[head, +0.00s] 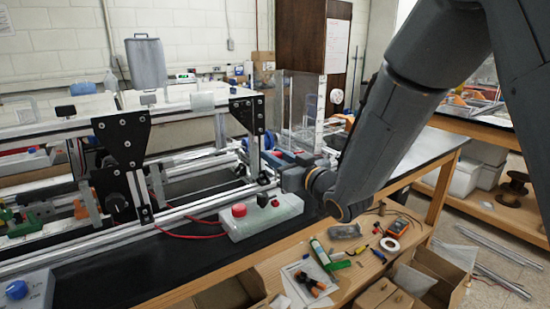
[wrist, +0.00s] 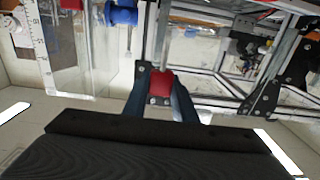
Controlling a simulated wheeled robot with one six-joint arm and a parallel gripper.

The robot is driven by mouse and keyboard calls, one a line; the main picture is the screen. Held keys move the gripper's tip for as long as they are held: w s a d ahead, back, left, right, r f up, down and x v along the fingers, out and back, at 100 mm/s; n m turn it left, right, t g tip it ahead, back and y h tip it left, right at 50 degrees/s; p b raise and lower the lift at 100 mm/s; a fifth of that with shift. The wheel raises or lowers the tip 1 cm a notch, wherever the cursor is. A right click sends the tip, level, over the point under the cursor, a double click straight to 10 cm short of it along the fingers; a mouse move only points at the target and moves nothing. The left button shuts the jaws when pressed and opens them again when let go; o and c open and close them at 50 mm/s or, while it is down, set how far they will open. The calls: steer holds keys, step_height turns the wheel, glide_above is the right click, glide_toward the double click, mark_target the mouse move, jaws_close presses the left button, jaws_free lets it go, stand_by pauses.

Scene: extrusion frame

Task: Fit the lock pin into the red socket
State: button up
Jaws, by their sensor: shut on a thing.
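My gripper (wrist: 160,84) points at the extrusion frame in the wrist view, with a dark finger on each side of a red block (wrist: 161,82). I cannot tell whether this block is the red socket or part of what I hold. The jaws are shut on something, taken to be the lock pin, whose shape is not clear. A black bracket with bolts lies right behind the fingertips. In the head view my gripper (head: 291,178) is at the frame's right end, partly behind my forearm. Neither pin nor socket can be made out there.
A grey control box (head: 262,216) with a red button stands on the bench just in front of my gripper. Rails and black brackets (head: 124,140) fill the left. A clear panel (wrist: 75,45) stands left in the wrist view. Loose tools lie on the lower wooden bench (head: 345,285).

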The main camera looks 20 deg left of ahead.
steer(key=shift+f+b, duration=2.05)
steer(key=shift+f, duration=0.85)
steer(key=shift+f+b, duration=1.1)
steer(key=shift+f, duration=0.1)
steer(key=o, duration=1.1)
steer(key=b+v, duration=0.1)
steer(key=v, duration=0.6)
steer(key=shift+s+d, duration=0.25)
steer(key=shift+s, duration=0.05)
